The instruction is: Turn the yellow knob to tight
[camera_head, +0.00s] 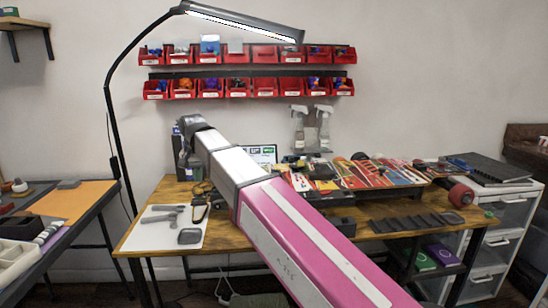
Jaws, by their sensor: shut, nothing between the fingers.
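I cannot make out a yellow knob in the head view. My pink and white arm reaches from the lower right up to the left, across the middle of the workbench (150,262), and covers part of it. The arm ends in a dark joint above the back left of the bench. I cannot make out my gripper's fingers. A small yellow and black item (200,212) lies left of the arm.
A white mat with grey tools (166,214) and a dark tray (190,236) lie at the bench's left. Dark flat pieces (420,222) and a red wheel (461,195) are at the right. Red bins (265,87) and spray bottles (299,128) hang behind. A lamp (110,110) stands left.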

